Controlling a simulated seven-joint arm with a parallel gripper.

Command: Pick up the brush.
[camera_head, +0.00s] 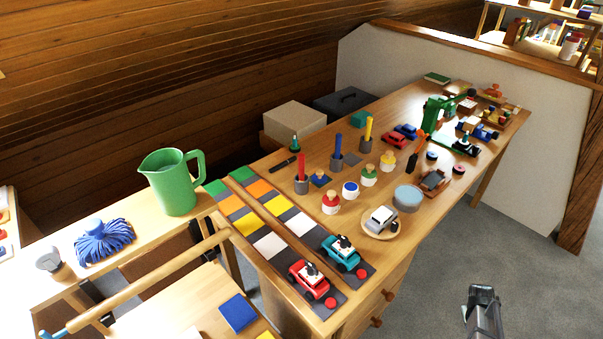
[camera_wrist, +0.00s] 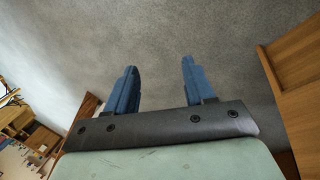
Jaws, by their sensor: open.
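A blue thing with a round knob and a skirt of thick strands (camera_head: 103,240) lies on the light wooden surface at the left in the head view; it looks most like a brush, though I cannot be sure. Slim red, blue and yellow sticks stand upright in grey holders on the long table, and their tips are too small to identify. My gripper (camera_wrist: 158,88) shows in the wrist view with its two blue fingers apart and nothing between them. It faces grey floor. No brush shows in the wrist view.
A green pitcher (camera_head: 175,182) stands right of the blue thing. A wooden rail (camera_head: 150,280) runs in front. The long table (camera_head: 345,270) holds toy cars, jars and coloured tiles. Grey floor (camera_head: 535,240) at the right is clear. A wooden panel (camera_wrist: 295,75) is right of my fingers.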

